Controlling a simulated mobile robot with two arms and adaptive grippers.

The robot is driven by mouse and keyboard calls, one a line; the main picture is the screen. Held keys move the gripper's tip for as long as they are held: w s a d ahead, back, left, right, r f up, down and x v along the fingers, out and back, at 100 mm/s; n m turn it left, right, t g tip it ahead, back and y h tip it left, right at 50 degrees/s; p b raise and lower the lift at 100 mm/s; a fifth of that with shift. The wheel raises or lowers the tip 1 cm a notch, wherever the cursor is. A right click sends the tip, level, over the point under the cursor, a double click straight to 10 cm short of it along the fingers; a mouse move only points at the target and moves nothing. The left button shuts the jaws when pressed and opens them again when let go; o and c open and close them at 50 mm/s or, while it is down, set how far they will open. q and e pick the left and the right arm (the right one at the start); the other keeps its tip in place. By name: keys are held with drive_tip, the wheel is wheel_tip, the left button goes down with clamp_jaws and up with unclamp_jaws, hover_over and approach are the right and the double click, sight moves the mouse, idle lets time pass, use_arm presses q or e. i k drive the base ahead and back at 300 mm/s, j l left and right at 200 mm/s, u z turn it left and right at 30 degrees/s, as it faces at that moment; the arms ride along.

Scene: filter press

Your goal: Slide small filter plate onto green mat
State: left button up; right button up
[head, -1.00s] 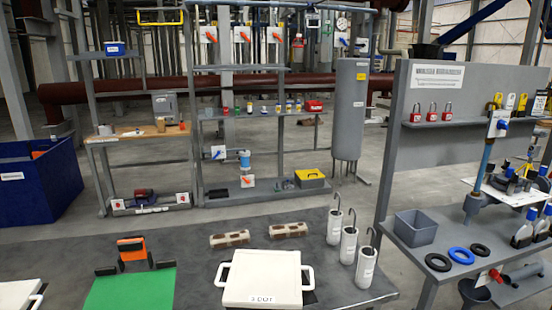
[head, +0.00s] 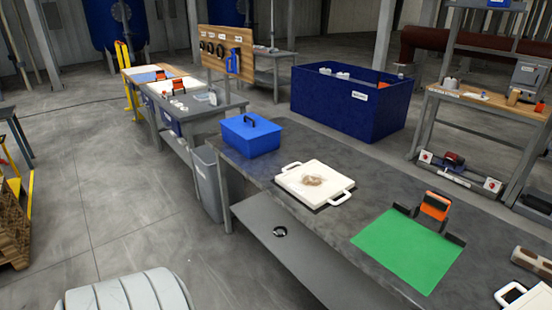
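A white filter plate (head: 298,189) with two handles and a brown stain in its middle lies on the dark table, left of the green mat. The green mat (head: 408,250) lies flat and bare, with an orange and black block (head: 434,207) at its far edge. A second white plate (head: 532,300) with a handle is cut off at the bottom right corner. I cannot tell from this view which plate is the small one. Neither of my grippers shows.
A blue toolbox (head: 250,137) stands at the table's far left end, beyond the stained plate. A brown, patterned block (head: 530,262) lies right of the mat. A grey bin (head: 208,183) stands by the table's left end. Dark tabletop lies bare between plate and mat.

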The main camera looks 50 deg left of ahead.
sight(314, 184)
drive_tip(key=u, duration=1.4)
drive_tip(key=i+j+z, duration=0.1)
drive_tip(key=z, duration=0.35)
drive_tip(key=j+z, duration=0.15)
drive_tip(key=z, duration=0.35)
drive_tip(key=i+j+z, duration=0.2)
drive_tip(key=j+z, duration=0.25)
drive_tip(key=j, duration=0.75)
drive_tip(key=j+z, duration=0.45)
drive_tip(key=j, duration=0.75)
